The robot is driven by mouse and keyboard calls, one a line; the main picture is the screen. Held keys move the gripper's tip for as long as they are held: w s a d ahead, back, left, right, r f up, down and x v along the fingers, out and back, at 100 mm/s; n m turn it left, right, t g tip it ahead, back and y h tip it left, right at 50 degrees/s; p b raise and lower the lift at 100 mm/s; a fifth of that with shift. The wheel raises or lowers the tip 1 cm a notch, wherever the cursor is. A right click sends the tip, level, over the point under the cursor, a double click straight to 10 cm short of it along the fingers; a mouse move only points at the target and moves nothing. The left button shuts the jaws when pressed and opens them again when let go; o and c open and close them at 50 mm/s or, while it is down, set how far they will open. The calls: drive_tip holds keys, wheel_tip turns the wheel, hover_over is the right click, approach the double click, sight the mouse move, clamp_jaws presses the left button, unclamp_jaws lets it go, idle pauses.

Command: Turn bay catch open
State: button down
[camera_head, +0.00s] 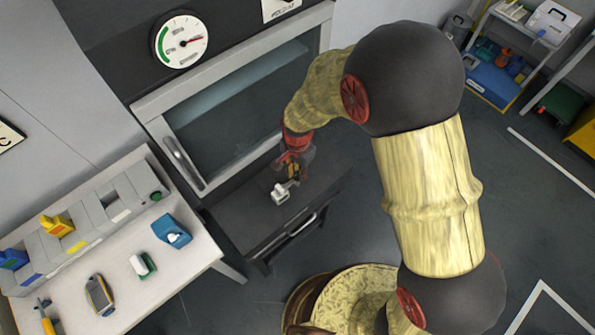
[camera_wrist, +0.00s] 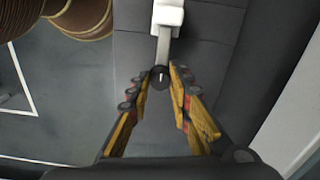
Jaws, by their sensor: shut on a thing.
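The likely bay catch is a pale block (camera_wrist: 168,16) with a short grey lever (camera_wrist: 163,48) ending in a dark round knob (camera_wrist: 160,77). In the head view the pale part of the catch (camera_head: 280,193) shows on the dark ledge (camera_head: 240,222) below the glass door. My gripper (camera_wrist: 161,72), with yellow and dark fingers, is closed in on the knob end, one fingertip on each side. The lever lies in line with the fingers in the wrist view. In the head view my gripper (camera_head: 292,172) is low over the ledge, partly hidden by its own wrist.
The glass door (camera_head: 235,110) with a bar handle (camera_head: 182,163) stands behind my gripper. A dial gauge (camera_head: 181,40) is above it. A white table (camera_head: 185,265) at left carries a grey rack, a blue box (camera_head: 171,231) and small tools. Open floor lies right of the ledge.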

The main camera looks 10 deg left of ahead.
idle(0.4)
drive_tip(key=n+p, duration=0.1)
drive_tip(key=n, duration=0.3)
drive_tip(key=shift+r, duration=0.1)
drive_tip(key=n+p, duration=0.1)
drive_tip(key=n, duration=0.3)
drive_tip(key=shift+n, duration=0.3)
drive_tip(key=n, duration=0.4)
drive_tip(key=shift+w+n+p, duration=0.1)
drive_tip(key=shift+n+p, duration=0.2)
drive_tip(key=shift+p, duration=0.1)
drive_tip(key=n, duration=0.4)
drive_tip(key=shift+n+p, duration=0.3)
drive_tip(key=shift+a, duration=0.1)
drive_tip(key=c, duration=1.7)
unclamp_jaws()
drive_tip(key=shift+c, duration=0.2)
drive_tip(key=shift+o, duration=0.6)
